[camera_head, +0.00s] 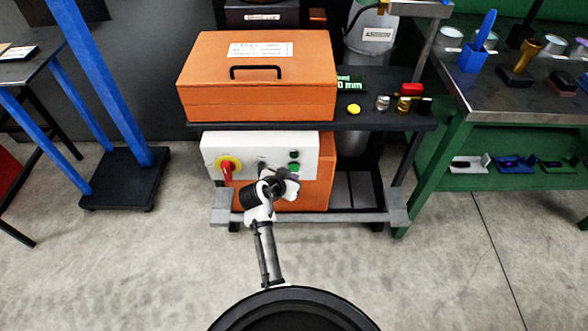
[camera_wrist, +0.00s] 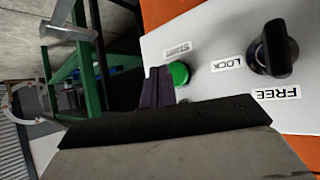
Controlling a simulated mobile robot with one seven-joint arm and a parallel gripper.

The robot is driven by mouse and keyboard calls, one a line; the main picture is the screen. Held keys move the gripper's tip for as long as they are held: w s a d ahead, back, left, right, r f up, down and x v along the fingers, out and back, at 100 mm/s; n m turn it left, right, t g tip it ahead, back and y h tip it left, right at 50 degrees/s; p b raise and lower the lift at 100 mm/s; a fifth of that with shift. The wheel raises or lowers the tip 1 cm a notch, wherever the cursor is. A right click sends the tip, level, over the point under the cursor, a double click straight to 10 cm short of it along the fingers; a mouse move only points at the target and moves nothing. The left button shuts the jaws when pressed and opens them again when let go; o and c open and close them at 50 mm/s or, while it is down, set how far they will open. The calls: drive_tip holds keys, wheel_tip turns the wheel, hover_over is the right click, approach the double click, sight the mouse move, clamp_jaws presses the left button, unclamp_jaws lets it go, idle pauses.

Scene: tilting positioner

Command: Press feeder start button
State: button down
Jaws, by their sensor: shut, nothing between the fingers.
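A white control panel (camera_head: 212,150) is on the front of the orange cabinet under the shelf. Two small green spots, the upper one (camera_head: 294,155) above another, show near its right end. In the wrist view, one round green button (camera_wrist: 179,73) stands out from the panel beside a small label (camera_wrist: 178,48) too blurred to read surely. My gripper (camera_head: 290,177) is at the panel's lower right in the head view. Its dark fingers (camera_wrist: 158,86) are shut and empty, close beside the green button and partly overlapping its edge; I cannot tell whether they touch.
A black selector knob (camera_wrist: 274,50) marked LOCK and FREE sits right of the green button in the wrist view. An orange box (camera_head: 258,85) is on the dark shelf above. A green bench (camera_head: 445,150) stands right.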

drive_tip(key=shift+w, duration=0.1)
drive_tip(key=shift+w, duration=0.3)
drive_tip(key=shift+w+b, duration=0.3)
drive_tip(key=shift+w, duration=0.2)
idle(0.6)
drive_tip(key=shift+s, duration=0.2)
drive_tip(key=shift+s+p, duration=0.3)
drive_tip(key=shift+s, duration=0.4)
drive_tip(key=shift+s+p, duration=0.7)
drive_tip(key=shift+s, duration=1.85)
